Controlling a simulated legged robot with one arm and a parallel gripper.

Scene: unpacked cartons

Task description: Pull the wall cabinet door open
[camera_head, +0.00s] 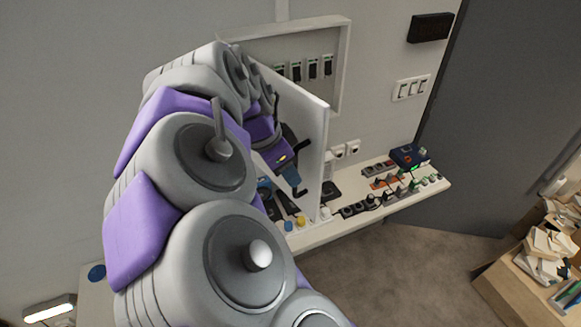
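The wall cabinet (345,45) is a shallow pale box in the wall, with several dark switches inside. Its white door (314,140) stands swung out from the wall, so part of the inside shows. The face of the door towards me is partly covered by my purple and grey arm. My gripper (298,165) is in front of this face, near the free edge. Its dark fingers look spread apart, with nothing visible between them. Whether they touch the door cannot be told. No handle is visible.
Wall sockets (346,149), a switch plate (411,88) and a black box (431,27) are to the right. A carton of papers (540,280) stands lower right; carpet between is clear.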

